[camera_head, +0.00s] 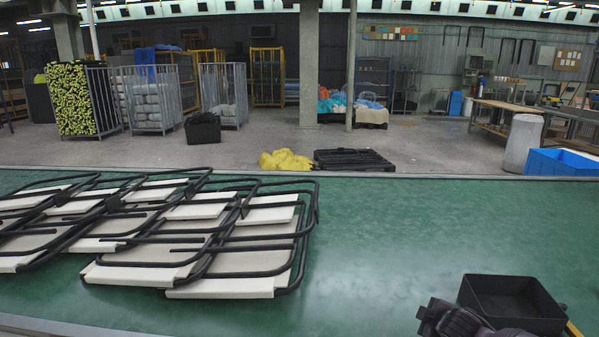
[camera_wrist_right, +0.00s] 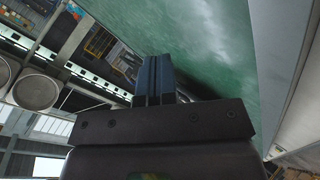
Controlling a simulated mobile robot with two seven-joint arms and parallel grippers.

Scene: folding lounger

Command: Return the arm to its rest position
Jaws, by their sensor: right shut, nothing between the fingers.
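My right gripper (camera_wrist_right: 155,78) shows in the right wrist view with its two dark blue fingers pressed together and nothing between them. The green table top lies beyond the fingers in that view. In the head view a dark jointed part, which looks like my right arm (camera_head: 452,320), shows at the bottom edge, just left of a black open box (camera_head: 513,303). Whether it touches the box I cannot tell. My left arm and gripper are not in view. Folded loungers (camera_head: 190,235) with black tube frames and white panels lie overlapping on the left half of the table.
The green table (camera_head: 390,230) is clear in the middle and right, up to the black box. A yellow strip (camera_head: 574,329) shows beside the box. Beyond the table are a blue bin (camera_head: 562,162), a grey drum (camera_head: 522,145), a black pallet (camera_head: 352,160) and wire cages.

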